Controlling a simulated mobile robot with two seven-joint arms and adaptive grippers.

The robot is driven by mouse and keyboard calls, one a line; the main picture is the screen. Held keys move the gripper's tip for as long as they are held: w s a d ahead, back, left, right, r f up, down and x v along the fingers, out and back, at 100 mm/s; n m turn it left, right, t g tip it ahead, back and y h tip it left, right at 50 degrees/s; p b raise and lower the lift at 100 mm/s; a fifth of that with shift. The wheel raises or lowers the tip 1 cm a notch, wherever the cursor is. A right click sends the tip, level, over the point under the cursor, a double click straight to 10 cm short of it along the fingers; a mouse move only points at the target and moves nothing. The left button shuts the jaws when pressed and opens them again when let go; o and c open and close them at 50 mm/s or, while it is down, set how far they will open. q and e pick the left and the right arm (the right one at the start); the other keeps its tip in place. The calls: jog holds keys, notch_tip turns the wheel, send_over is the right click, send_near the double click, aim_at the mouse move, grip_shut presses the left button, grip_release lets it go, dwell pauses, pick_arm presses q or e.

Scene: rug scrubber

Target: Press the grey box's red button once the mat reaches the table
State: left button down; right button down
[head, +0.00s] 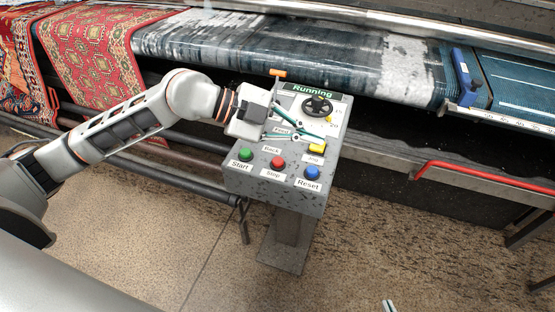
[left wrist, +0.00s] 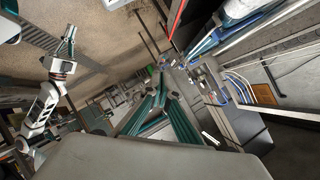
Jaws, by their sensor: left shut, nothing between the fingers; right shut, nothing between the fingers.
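The grey box (head: 270,182) stands on a post in the middle of the head view, its display reading "Running". Its red button (head: 278,162), labelled "Stop", is uncovered on the front panel. My left gripper (head: 322,142) is shut and empty over the upper panel, above and right of the red button and close to the yellow button. A worn blue-grey mat (head: 300,50) lies across the machine behind the box. I cannot tell where the table begins. My right gripper (left wrist: 69,40) is shut and empty in the left wrist view, away from the box.
Green (head: 245,154), yellow (head: 317,148) and blue (head: 312,172) buttons and a black dial (head: 317,105) share the panel. Red patterned rugs (head: 95,45) hang at left. A red rail (head: 480,175) runs along the machine at right. Open floor lies in front.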

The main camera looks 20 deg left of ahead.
aim_at(275, 161)
pick_arm(q)
jog(key=w+a+f+n+y, duration=0.1)
jog(key=w+a+y, duration=0.1)
jog(key=a, duration=0.2)
jog(key=w+a+f+n+t+y, duration=0.1)
jog(key=w+a+n+y, duration=0.1)
jog(key=a, duration=0.3)
jog(key=shift+a+f+y, duration=0.15)
jog(key=shift+f+y, duration=0.15)
pick_arm(e)
jog(key=shift+w+r, duration=0.1)
jog(key=shift+w, duration=0.05)
pick_arm(q)
jog(key=shift+w, duration=0.1)
